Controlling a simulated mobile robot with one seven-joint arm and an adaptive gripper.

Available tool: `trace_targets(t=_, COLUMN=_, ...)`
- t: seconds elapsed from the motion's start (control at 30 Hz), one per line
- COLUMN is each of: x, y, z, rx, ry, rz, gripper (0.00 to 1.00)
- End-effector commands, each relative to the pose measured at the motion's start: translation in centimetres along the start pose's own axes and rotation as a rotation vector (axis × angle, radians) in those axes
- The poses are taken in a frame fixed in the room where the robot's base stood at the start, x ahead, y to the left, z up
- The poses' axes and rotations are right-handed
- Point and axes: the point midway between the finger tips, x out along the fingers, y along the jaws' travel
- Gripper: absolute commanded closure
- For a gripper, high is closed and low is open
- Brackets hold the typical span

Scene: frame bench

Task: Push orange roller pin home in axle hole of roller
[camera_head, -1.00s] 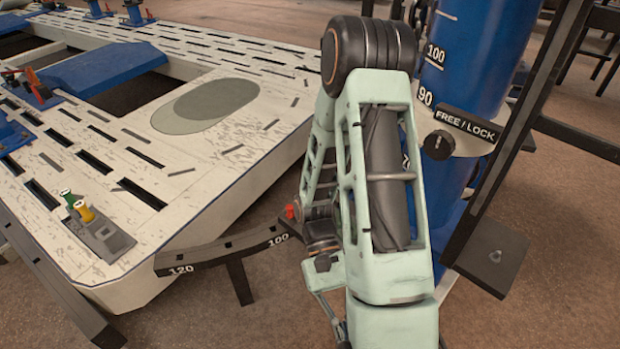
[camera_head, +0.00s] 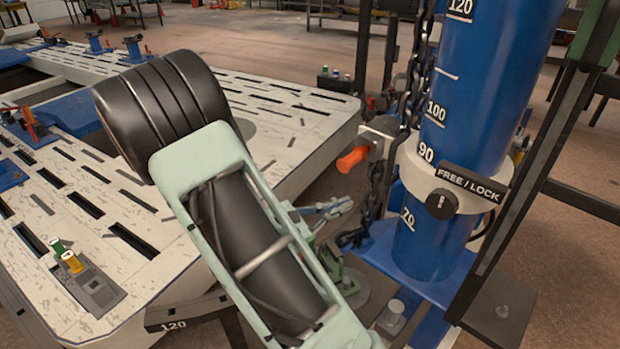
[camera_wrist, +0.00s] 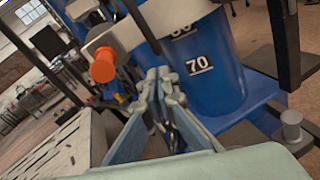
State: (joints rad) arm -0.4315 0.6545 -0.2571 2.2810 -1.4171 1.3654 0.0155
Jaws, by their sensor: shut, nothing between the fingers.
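The orange roller pin (camera_head: 352,160) sticks out to the left beside the pale bracket (camera_head: 382,127) on the blue column. Its orange end also shows in the wrist view (camera_wrist: 103,68), at upper left. A short length shows between the orange end and the bracket; how deep it sits I cannot tell. The roller and its axle hole are not clearly made out. My gripper (camera_head: 340,207) is shut and empty, below and slightly left of the pin and apart from it. In the wrist view its fingertips (camera_wrist: 160,82) meet to the right of and below the orange end.
The blue column (camera_head: 480,80) carries a FREE / LOCK plate (camera_head: 470,183). A dark chain (camera_head: 378,185) hangs close to my gripper's right. The slotted bench (camera_head: 290,110) lies at left, with green and yellow pins in a grey block (camera_head: 92,290). A dark upright post (camera_head: 530,190) stands at right.

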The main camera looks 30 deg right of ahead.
Motion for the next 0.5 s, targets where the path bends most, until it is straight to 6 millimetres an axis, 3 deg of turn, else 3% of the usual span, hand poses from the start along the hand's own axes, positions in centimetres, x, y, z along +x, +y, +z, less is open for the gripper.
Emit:
trace_targets(t=0.1, x=-1.2, y=3.1, z=0.9, rx=-0.016, ry=-0.014, rz=0.115, gripper=1.0)
trace_targets(t=0.2, x=-1.9, y=4.8, z=1.4, rx=-0.026, ry=-0.023, rz=0.174, gripper=1.0)
trace_targets(t=0.37, x=-2.0, y=5.8, z=1.6, rx=-0.032, ry=-0.029, rz=0.212, gripper=1.0)
trace_targets(t=0.5, x=-0.8, y=6.1, z=1.6, rx=-0.031, ry=-0.031, rz=0.212, gripper=1.0)
